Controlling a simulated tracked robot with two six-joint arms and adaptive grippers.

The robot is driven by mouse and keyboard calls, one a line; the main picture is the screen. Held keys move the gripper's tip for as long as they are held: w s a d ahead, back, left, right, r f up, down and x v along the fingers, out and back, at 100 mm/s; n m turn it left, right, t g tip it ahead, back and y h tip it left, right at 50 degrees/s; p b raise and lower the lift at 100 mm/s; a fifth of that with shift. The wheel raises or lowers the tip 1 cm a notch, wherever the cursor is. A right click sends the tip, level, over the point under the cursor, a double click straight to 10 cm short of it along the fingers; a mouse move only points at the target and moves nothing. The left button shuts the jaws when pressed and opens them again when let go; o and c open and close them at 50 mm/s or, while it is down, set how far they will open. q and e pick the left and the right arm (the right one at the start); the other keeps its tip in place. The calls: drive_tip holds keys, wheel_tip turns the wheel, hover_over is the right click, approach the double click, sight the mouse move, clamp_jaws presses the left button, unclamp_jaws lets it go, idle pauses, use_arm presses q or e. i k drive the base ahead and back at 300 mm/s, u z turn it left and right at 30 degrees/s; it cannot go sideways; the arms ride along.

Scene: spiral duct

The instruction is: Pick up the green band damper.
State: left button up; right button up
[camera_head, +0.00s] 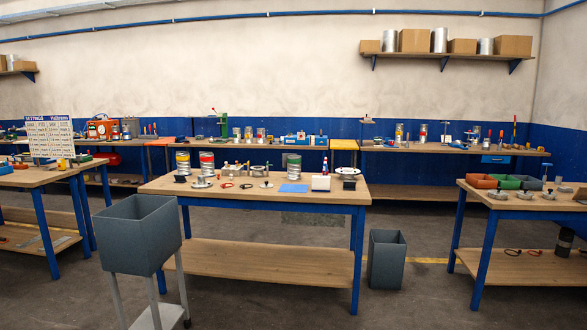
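A silver cylinder with a green band (293,167), which looks like the green band damper, stands upright at the back of the middle workbench (250,195), right of its centre. A cylinder with a yellow band (183,163) and one with a red band (207,163) stand upright at the back left of the same bench. Neither of my grippers shows in this view. Nothing is seen holding the green-banded cylinder.
A blue-grey bin on a stand (140,235) is in front of the bench's left end. Another bin (387,258) stands on the floor at its right. A blue sheet (293,188) and small parts lie on the bench. A right bench (520,205) holds coloured trays.

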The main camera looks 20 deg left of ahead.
sight(292, 163)
drive_tip(key=z, duration=0.15)
drive_tip(key=i, duration=0.15)
drive_tip(key=u, duration=2.25)
drive_tip(key=i, duration=6.45)
drive_tip(key=z, duration=0.05)
